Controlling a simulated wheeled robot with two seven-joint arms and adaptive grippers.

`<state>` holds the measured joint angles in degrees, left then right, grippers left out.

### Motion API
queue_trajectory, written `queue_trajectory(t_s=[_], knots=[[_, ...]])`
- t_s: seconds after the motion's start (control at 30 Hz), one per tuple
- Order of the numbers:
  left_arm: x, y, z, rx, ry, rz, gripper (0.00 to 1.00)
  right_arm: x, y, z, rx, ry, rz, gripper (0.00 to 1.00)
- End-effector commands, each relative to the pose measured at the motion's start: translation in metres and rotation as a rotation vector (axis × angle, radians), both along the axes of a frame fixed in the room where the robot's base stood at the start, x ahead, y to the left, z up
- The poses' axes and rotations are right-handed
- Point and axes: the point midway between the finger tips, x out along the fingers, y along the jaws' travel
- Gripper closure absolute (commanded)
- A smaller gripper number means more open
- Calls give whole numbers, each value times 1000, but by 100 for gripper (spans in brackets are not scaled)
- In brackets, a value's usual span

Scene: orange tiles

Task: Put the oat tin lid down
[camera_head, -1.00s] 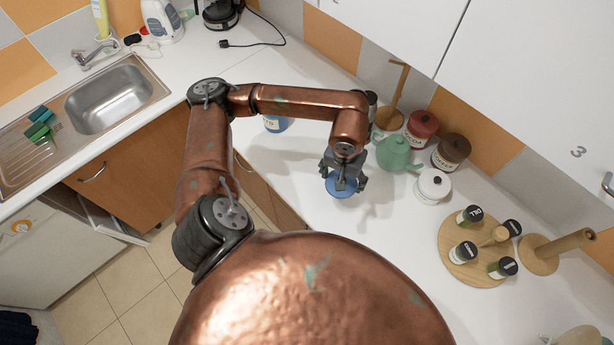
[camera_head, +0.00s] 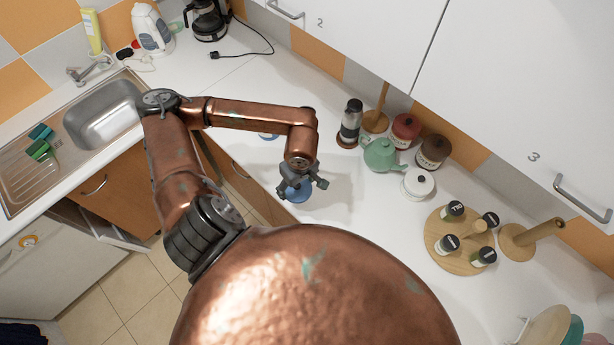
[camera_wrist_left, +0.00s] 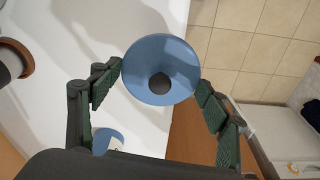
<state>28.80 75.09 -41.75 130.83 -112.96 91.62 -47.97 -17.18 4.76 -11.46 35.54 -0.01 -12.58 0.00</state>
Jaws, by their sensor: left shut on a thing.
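The blue round oat tin lid (camera_head: 299,194) is in my left gripper (camera_head: 297,183), over the counter near its front edge. In the left wrist view the lid (camera_wrist_left: 148,55) sits between the two fingertips of the gripper (camera_wrist_left: 162,80), its dark round knob (camera_wrist_left: 160,84) facing the camera. A blue tin with a pale label (camera_wrist_left: 108,139) stands on the counter, partly hidden by a finger. In the head view only a sliver of the tin (camera_head: 268,136) shows behind my left arm. My right gripper is not in view.
A green teapot (camera_head: 381,155), a white lidded pot (camera_head: 418,184), a red canister (camera_head: 405,130) and a brown canister (camera_head: 433,151) stand behind and right of the lid. A round spice rack (camera_head: 445,262) is farther right. Bare white counter (camera_head: 345,215) lies right of the lid.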

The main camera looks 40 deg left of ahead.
Motion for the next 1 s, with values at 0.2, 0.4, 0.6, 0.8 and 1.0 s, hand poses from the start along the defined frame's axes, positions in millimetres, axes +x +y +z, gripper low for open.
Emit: queue_trajectory(t_s=[0.2, 0.4, 0.6, 0.8, 1.0], knots=[[46, 15, -26, -3, 5, 3, 43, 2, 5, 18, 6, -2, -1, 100], [71, 24, -59, -1, 4, -1, 43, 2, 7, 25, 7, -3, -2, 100], [81, 27, -73, -2, 2, -2, 43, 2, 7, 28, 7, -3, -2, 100], [84, 28, -96, -2, 6, 0, 43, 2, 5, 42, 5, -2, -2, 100], [85, 29, -108, -1, 1, -3, 43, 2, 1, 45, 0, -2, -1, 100]])
